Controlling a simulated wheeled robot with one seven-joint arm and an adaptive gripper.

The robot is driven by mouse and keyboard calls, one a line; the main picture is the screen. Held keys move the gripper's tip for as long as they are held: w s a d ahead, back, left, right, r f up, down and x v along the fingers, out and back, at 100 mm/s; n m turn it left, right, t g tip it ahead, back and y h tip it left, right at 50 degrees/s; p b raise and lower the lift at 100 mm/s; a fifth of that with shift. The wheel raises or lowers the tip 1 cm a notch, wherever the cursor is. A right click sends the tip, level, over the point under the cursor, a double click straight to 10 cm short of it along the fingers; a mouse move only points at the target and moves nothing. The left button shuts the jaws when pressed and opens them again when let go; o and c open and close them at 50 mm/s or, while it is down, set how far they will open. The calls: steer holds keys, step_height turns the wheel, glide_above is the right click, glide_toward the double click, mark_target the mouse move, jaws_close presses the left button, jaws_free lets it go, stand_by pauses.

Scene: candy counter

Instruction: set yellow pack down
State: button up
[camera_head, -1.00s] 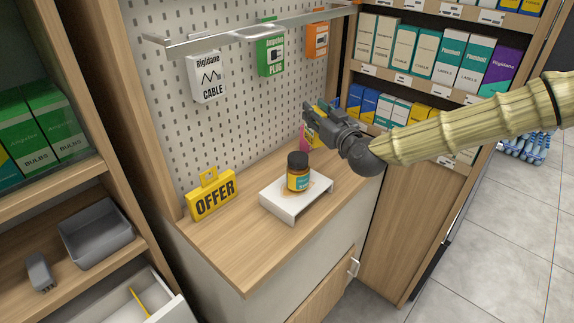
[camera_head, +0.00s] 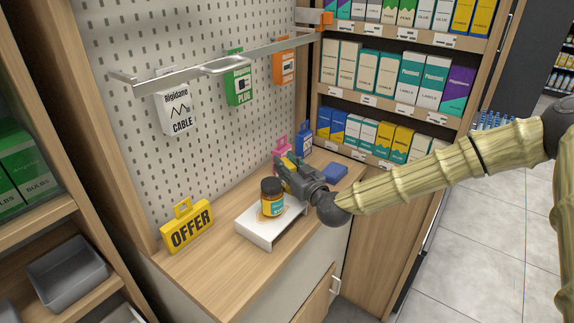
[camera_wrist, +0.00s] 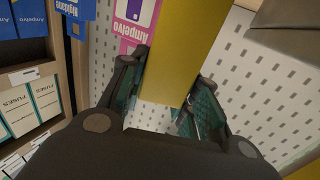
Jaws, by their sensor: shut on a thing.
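The yellow pack (camera_wrist: 180,50) is between the two fingers of my gripper (camera_wrist: 168,85) in the wrist view. The fingers are shut on it, one at each side. In the head view my gripper (camera_head: 284,168) is low over the back of the wooden counter (camera_head: 200,270), just behind and right of the white stand. Only a little yellow shows there among the fingers, and the pack's lower end is hidden. I cannot tell whether it touches the counter.
A yellow OFFER sign (camera_head: 187,228) stands left. A pink pack (camera_head: 281,145) and a blue pack (camera_head: 304,138) are behind. A flat blue thing (camera_head: 335,172) lies right. The counter's front left is clear.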

steer(key=shift+f, duration=0.25)
steer(key=shift+f, duration=0.15)
steer(key=o, duration=1)
steer(key=shift+o, duration=0.2)
